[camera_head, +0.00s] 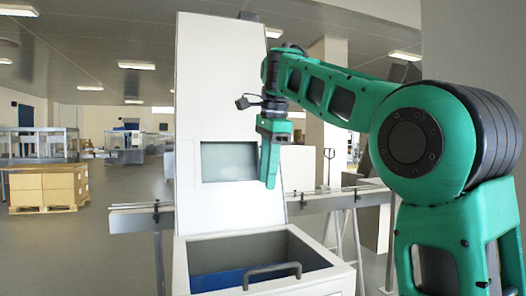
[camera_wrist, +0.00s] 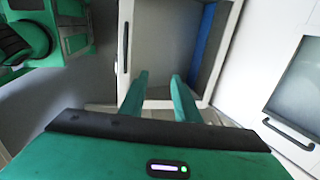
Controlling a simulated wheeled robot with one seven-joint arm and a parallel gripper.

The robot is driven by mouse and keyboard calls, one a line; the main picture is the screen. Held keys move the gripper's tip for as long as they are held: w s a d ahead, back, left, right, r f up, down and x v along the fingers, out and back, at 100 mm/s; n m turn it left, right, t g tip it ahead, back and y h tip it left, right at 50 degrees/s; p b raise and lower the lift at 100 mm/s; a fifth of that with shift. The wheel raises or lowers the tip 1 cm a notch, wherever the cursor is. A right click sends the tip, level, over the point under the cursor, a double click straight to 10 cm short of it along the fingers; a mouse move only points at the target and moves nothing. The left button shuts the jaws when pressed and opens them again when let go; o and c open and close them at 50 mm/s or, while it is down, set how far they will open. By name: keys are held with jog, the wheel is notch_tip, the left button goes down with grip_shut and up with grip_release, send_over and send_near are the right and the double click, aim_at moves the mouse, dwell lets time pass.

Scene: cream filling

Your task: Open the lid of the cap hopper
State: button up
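The cap hopper (camera_head: 345,276) is a white box at the bottom of the head view, at the foot of a tall white machine. It has a dark bar handle (camera_head: 272,272) along its front edge. Grey and blue surfaces show within its frame; I cannot tell whether a clear lid covers them. The wrist view shows the hopper's frame (camera_wrist: 222,55) and its handle (camera_wrist: 126,46) at upper left. My gripper (camera_head: 269,184) hangs pointing down above the hopper. In the wrist view, the fingers of my gripper (camera_wrist: 160,77) are apart with nothing between them, right of the handle.
The white machine (camera_head: 215,90) rises behind the hopper, with a grey window panel (camera_head: 229,161). A second dark handle (camera_wrist: 288,135) shows at right in the wrist view. A conveyor (camera_head: 335,200) runs past the machine. Boxes on a pallet (camera_head: 47,188) stand far left.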

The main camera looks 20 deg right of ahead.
notch_tip(320, 180, up, 7)
jog(key=w, duration=0.1)
dwell(0.9)
jog(key=shift+d+f, duration=0.1)
dwell(0.4)
